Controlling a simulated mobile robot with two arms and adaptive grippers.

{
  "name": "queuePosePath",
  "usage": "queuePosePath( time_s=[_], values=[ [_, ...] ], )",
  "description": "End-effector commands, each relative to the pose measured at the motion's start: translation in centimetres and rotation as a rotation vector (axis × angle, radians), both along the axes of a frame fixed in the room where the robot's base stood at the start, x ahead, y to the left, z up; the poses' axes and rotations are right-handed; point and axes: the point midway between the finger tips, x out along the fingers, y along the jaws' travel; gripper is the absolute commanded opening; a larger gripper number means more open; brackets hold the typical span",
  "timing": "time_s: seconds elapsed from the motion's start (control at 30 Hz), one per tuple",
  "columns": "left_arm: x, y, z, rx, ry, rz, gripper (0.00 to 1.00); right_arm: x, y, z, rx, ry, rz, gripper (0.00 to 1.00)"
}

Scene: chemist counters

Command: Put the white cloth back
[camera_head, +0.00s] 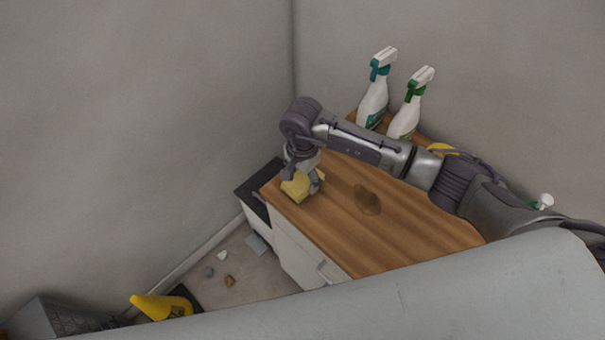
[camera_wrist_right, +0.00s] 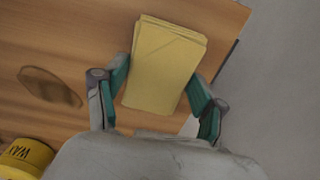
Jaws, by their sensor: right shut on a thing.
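A yellow folded cloth (camera_head: 297,187), stacked in thin layers, is at the left end of the wooden counter top (camera_head: 400,225). My right gripper (camera_head: 305,178) is shut on it. In the right wrist view the yellow cloth (camera_wrist_right: 165,65) sits between the two green-padded fingers of the right gripper (camera_wrist_right: 158,78), with the counter top (camera_wrist_right: 85,35) behind it. I cannot tell whether the cloth touches the wood. A small white patch (camera_wrist_right: 190,127) shows beside the right finger; I cannot tell what it is. No clearly white cloth is visible. My left gripper is out of view.
Two spray bottles (camera_head: 373,100) (camera_head: 408,115) stand at the counter's back. A dark stain (camera_head: 367,200) marks the wood. A yellow container (camera_wrist_right: 25,155) stands near the wrist view's lower left. Small litter (camera_head: 229,281) and a yellow cone-shaped object (camera_head: 160,306) are on the floor.

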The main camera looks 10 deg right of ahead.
Motion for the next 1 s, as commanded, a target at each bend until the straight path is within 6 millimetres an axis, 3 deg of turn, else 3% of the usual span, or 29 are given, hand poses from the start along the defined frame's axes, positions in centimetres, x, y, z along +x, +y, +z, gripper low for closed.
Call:
queuePosePath(
  time_s=[0.47, 0.5, 0.63, 1.0],
  values=[
    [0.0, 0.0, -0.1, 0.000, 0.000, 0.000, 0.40, 0.0, 0.0, -1.3, 0.000, -0.002, 0.000, 0.42],
    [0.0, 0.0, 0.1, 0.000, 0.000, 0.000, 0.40, 0.0, 0.0, -1.2, 0.000, -0.001, 0.000, 0.75],
    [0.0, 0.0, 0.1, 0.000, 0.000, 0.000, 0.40, 0.0, 0.0, -1.2, 0.000, -0.001, 0.000, 0.95],
    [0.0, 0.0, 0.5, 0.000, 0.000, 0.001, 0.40, 0.0, 0.0, -0.8, 0.001, -0.001, 0.000, 0.95]
  ],
)
